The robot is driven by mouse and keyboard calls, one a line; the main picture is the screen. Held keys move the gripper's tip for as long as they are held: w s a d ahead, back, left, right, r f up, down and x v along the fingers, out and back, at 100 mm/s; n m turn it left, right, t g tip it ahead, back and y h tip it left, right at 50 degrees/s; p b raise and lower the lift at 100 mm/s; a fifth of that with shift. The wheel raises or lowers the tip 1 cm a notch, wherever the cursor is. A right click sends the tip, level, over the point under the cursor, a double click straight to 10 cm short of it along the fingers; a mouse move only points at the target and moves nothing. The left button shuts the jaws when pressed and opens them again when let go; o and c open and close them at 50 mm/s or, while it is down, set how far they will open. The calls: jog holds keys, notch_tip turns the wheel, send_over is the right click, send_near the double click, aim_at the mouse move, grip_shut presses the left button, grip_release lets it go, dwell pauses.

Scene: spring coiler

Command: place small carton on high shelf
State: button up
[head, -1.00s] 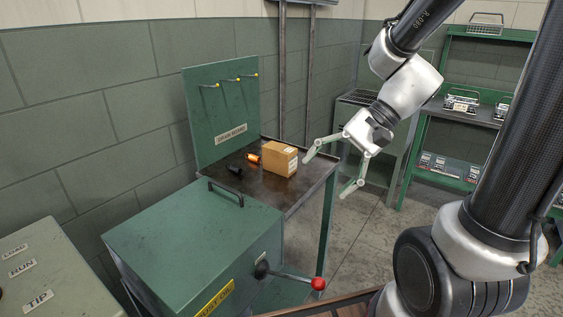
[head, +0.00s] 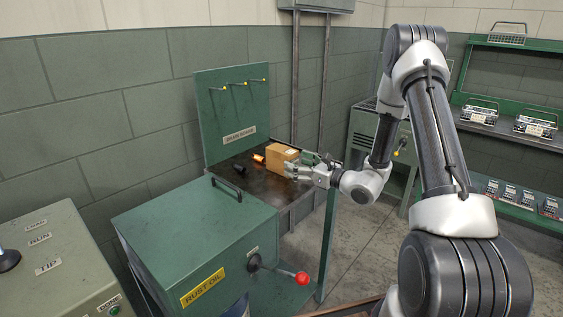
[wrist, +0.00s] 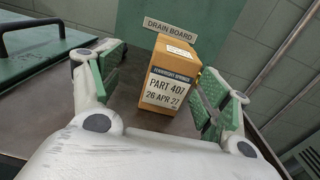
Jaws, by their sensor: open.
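The small carton (head: 281,159) is a brown box standing on the dark drain board table (head: 258,188). In the wrist view the carton (wrist: 170,85) shows a label reading "PART 407 26 APR 27" and stands between my gripper's open fingers. My gripper (head: 300,168) is at the carton's near right side in the head view. Its fingers (wrist: 160,95) are spread, one on each side of the box; I cannot tell whether either touches it. The high shelf is likely the top of the green rack (head: 510,42) at the right, where a wire basket (head: 507,33) stands.
A green upright panel with hooks (head: 233,110) stands behind. The green rust oil tank (head: 190,235), with a red-knobbed lever (head: 300,278), is in front.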

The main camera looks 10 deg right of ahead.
aim_at(283, 154)
jog(key=shift+w+d+f, duration=0.15)
jog(key=shift+w+f, duration=0.15)
jog(key=shift+w, duration=0.05)
jog(key=shift+w+m, duration=0.25)
jog(key=shift+m, duration=0.05)
jog(key=x, duration=0.7)
jog(key=shift+w+d+r, duration=0.2)
jog(key=shift+w, duration=0.25)
jog(key=c, duration=1.5)
jog(key=shift+c, duration=0.7)
jog(key=shift+r, duration=0.25)
notch_tip(283, 154, up, 10)
jog(key=shift+s+f, duration=0.1)
jog(key=shift+f, duration=0.15)
jog(key=s, duration=0.1)
jog(key=s+h, duration=0.1)
jog(key=s+t, duration=0.1)
jog(key=shift+d+f+m, duration=0.15)
jog(key=shift+d+m, duration=0.15)
jog(key=shift+m, duration=0.1)
jog(key=s+d+f+m+t+h, duration=0.2)
jog(key=s+d+m+h, duration=0.1)
jog(key=s+d, duration=0.3)
jog(key=shift+s+d+h, duration=0.15)
jog(key=shift+d+h, duration=0.7)
jog(key=shift+h, duration=0.05)
